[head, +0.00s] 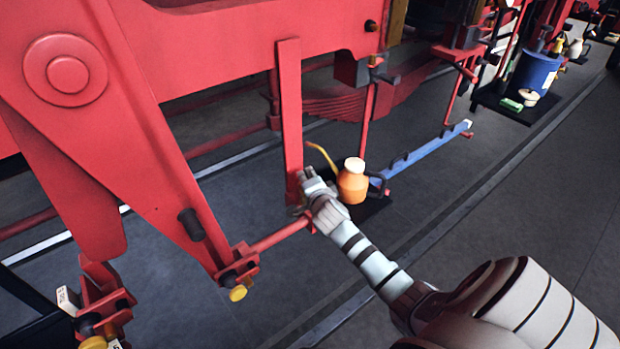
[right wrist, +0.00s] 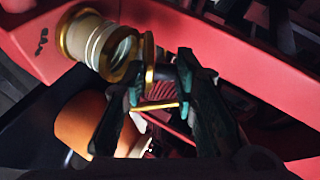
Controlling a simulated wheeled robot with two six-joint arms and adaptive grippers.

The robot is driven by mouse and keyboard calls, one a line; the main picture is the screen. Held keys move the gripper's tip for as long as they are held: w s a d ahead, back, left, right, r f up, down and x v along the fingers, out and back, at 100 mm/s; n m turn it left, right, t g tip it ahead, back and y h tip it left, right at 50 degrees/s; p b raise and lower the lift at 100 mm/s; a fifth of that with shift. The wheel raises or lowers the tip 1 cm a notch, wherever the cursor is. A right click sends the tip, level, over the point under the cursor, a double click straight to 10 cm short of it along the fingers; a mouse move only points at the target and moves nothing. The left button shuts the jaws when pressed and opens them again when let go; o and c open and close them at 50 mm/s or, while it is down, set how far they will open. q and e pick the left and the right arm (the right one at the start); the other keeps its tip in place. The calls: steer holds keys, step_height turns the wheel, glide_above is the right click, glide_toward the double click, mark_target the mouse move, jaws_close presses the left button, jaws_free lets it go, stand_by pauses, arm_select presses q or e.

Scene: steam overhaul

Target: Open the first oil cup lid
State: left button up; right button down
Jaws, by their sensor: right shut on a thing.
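In the right wrist view, the oil cup (right wrist: 94,43) is a pale cylinder with brass rims, fixed by a red beam. Its brass lid (right wrist: 148,52) stands at the right end of the cup, tilted, with a gap between it and the cup's rim. My right gripper (right wrist: 160,68) is shut on a dark stub on the lid. In the head view, my right gripper (head: 306,180) is beside the upright red bar and hides the cup. My left gripper is not in view.
An orange oil can (head: 353,184) with a thin yellow spout stands just right of my right gripper, on a dark mat. A blue bar (head: 430,148) lies behind it. Red locomotive rods (head: 289,110) stand close on the left. A blue bucket (head: 537,72) is far right.

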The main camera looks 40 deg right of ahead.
steer(key=shift+w+r+g+p, duration=0.4)
steer(key=shift+r+g+p, duration=0.2)
steer(key=shift+g+p, duration=0.1)
steer(key=shift+w+r+n+g, duration=0.1)
steer(key=shift+w+n+g, duration=0.2)
steer(key=shift+g, duration=0.1)
steer(key=w+g, duration=0.1)
steer(key=w+g+y, duration=0.1)
steer(key=g, duration=0.1)
steer(key=shift+r+n, duration=0.3)
steer(key=shift+n, duration=0.1)
steer(key=shift+w+g+b, duration=0.55)
steer(key=shift+g+b, duration=0.2)
steer(key=shift+g, duration=0.35)
arm_select(q)
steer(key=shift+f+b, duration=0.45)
steer(key=shift+b, duration=0.35)
arm_select(e)
steer(key=shift+w+r+n+g, duration=0.1)
steer(key=shift+w+n+g, duration=0.25)
steer(key=shift+g, duration=0.45)
steer(key=c, duration=1.4)
jaws_free()
steer(key=shift+c, duration=0.2)
